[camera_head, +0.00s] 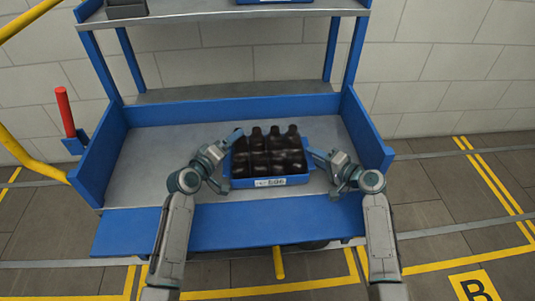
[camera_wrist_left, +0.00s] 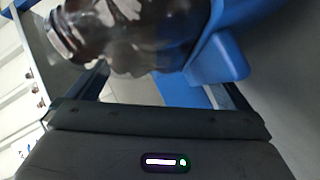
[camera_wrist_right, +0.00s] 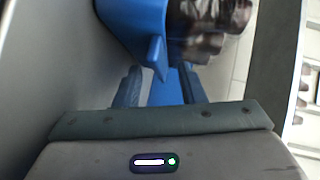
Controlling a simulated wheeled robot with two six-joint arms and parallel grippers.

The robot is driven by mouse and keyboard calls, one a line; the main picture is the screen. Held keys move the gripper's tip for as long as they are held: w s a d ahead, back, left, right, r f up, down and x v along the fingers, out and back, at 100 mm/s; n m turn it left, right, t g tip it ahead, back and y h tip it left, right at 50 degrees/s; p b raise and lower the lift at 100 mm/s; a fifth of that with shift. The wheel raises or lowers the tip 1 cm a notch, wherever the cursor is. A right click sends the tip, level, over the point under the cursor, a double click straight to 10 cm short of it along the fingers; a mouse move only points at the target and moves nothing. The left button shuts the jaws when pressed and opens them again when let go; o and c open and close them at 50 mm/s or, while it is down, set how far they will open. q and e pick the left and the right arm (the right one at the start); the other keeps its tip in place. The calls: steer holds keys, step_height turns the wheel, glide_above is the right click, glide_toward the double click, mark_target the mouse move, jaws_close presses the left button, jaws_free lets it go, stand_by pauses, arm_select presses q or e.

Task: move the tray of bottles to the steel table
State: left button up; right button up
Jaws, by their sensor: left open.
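The blue tray (camera_head: 299,179) with a white label sits on the grey deck of a blue cart. It holds several dark amber bottles (camera_head: 272,150); some also show close up in the left wrist view (camera_wrist_left: 120,35). My left gripper (camera_head: 232,139) is open at the tray's left side, close to the bottles. My right gripper (camera_head: 318,157) is at the tray's right side. Its fingers (camera_wrist_right: 160,82) stand apart, with a blue tab of the tray (camera_wrist_right: 157,60) just ahead of the gap. No grip on the tray shows.
The blue cart (camera_head: 225,228) has raised side walls and an upper shelf (camera_head: 220,14) carrying a dark item and a blue one. A red-handled post (camera_head: 65,112) and yellow rail stand left. Yellow-marked floor lies right. I cannot identify a steel table.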

arm_select(q)
steer(key=c, duration=0.6)
arm_select(e)
steer(key=c, duration=0.6)
arm_select(q)
steer(key=c, duration=0.4)
arm_select(e)
jaws_close()
arm_select(q)
steer(key=c, duration=1)
steer(key=shift+o, duration=0.2)
steer(key=shift+f, duration=0.15)
steer(key=shift+r, duration=0.3)
arm_select(e)
steer(key=shift+r, duration=0.2)
